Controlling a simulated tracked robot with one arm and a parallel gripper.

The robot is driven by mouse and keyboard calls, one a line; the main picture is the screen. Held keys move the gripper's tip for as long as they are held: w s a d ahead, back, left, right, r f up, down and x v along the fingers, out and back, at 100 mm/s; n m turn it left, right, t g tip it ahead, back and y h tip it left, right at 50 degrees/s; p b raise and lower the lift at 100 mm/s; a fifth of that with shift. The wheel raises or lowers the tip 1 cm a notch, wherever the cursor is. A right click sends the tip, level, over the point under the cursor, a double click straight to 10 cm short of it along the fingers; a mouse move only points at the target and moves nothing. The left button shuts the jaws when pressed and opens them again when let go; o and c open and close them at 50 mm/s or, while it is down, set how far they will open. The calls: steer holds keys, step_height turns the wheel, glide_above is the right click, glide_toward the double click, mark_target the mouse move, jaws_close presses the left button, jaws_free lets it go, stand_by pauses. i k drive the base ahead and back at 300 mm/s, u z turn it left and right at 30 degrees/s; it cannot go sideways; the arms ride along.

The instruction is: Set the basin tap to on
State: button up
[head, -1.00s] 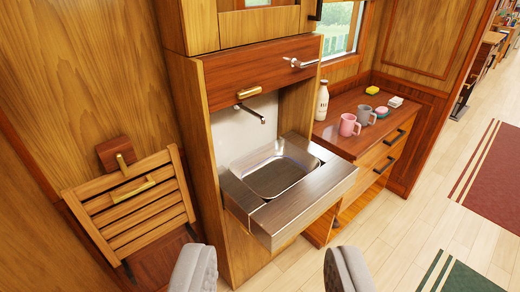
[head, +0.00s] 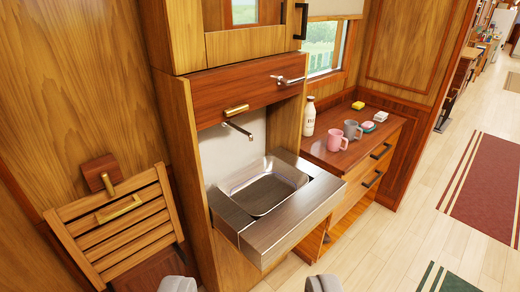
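The steel basin (head: 264,190) is set in an open wooden cabinet ahead of me. A thin metal spout (head: 238,130) reaches out above it from the back panel. A brass handle (head: 237,110) sits on the lower edge of the red-brown panel, above the spout. A silver lever (head: 288,79) is mounted at that panel's right end and lies roughly level. Which of these works the tap I cannot tell. My gripper (head: 250,286) shows as two grey fingertips at the bottom edge, wide apart, with nothing between them. It is in front of the basin, touching nothing visible.
A slatted folding seat (head: 120,222) hangs on the left wall. Right of the basin, a wooden counter (head: 328,161) holds a white bottle (head: 309,117), a pink mug (head: 335,140), a grey mug (head: 352,131), a yellow sponge (head: 358,105) and small items.

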mark_target(281, 80)
steer(key=z, duration=0.6)
steer(key=i, duration=1.5)
steer(key=z, duration=0.45)
steer(key=i, duration=0.6)
steer(key=u, duration=0.2)
